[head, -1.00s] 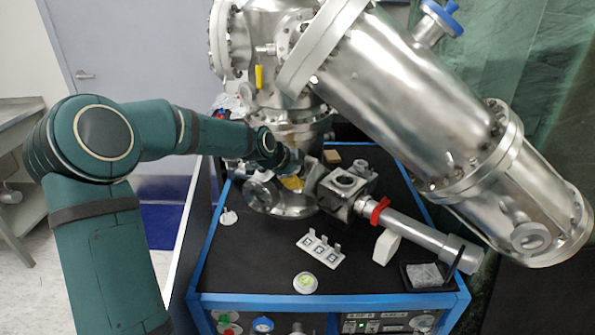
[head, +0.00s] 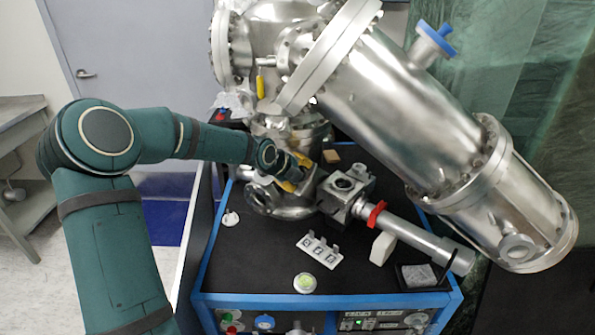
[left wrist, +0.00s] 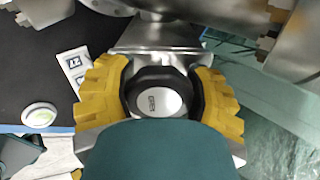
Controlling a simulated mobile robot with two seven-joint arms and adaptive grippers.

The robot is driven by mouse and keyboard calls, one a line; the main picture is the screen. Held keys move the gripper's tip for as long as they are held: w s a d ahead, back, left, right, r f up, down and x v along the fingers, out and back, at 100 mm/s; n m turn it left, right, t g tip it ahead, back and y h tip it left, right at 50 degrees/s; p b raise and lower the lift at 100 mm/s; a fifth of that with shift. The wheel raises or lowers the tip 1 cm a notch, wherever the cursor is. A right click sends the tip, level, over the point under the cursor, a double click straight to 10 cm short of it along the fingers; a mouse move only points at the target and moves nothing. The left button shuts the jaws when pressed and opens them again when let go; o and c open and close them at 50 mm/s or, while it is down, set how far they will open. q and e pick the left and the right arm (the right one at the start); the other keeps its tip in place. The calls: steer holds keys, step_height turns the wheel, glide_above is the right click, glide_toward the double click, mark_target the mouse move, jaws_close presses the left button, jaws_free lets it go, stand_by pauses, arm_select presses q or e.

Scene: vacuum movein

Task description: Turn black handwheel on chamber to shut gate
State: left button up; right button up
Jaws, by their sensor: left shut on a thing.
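In the left wrist view the black handwheel (left wrist: 139,90) with its silver hub sits between the two yellow fingers of my left gripper (left wrist: 160,98). The fingers are closed on it from both sides. My dark green wrist hides its lower part. In the head view my left gripper (head: 299,172) is at the steel fittings below the chamber (head: 420,110), just left of the block-shaped valve body (head: 352,200). The handwheel is not clearly seen there, and the gate cannot be made out. My right gripper is not in view.
A steel tube with a red band (head: 376,214) runs right from the valve body. A white marker plate (head: 318,250), a round green-white level (head: 304,283) and a black tray (head: 420,276) lie on the black cart top (head: 255,260). The large slanted cylinder overhangs the right.

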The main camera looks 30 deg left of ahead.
arm_select(q)
steer(key=shift+r, duration=0.15)
stand_by(0.3)
steer(key=o, duration=1.2)
steer(key=v, duration=1.2)
steer(key=shift+s, duration=0.1)
